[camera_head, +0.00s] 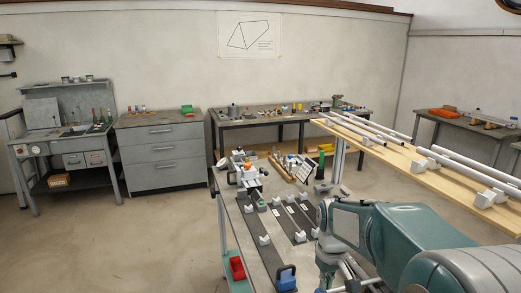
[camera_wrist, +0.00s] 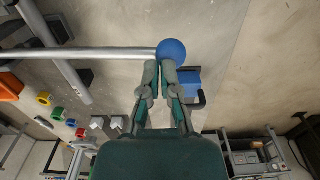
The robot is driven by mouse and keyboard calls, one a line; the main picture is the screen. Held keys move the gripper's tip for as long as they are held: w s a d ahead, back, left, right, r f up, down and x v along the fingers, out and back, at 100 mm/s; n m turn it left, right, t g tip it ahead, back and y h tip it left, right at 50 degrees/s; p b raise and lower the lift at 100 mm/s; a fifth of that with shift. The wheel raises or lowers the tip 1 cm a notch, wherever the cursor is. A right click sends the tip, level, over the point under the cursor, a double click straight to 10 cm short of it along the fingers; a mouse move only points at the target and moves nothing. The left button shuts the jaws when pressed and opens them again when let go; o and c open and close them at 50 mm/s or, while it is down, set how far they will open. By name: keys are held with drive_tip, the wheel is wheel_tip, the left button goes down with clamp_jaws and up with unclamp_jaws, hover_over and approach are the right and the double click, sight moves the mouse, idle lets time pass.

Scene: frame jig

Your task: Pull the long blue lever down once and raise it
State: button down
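The lever shows in the wrist view as a long silver rod (camera_wrist: 95,53) with a blue ball knob (camera_wrist: 171,50) at its right end. My gripper (camera_wrist: 159,68) is in the wrist view with its two fingers close together and only a narrow gap between them. The fingertips are right beside the knob end of the rod; I cannot tell whether they touch it. Nothing is seen between the fingers. I cannot make out the lever or the fingertips in the head view, where my arm covers the lower right.
A blue block with a dark handle (camera_wrist: 187,86) lies below the knob; one like it stands at the bench's near end (camera_head: 286,279). A red bin (camera_head: 237,268) hangs on the bench side. A wooden table (camera_head: 415,160) carries long pipes at right. Open floor lies left.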

drive_tip(key=shift+f, duration=1.2)
drive_tip(key=shift+s+f, duration=0.1)
drive_tip(key=shift+f, duration=0.8)
idle(0.7)
drive_tip(key=shift+r, duration=0.1)
wheel_tip(320, 180, up, 14)
idle(1.7)
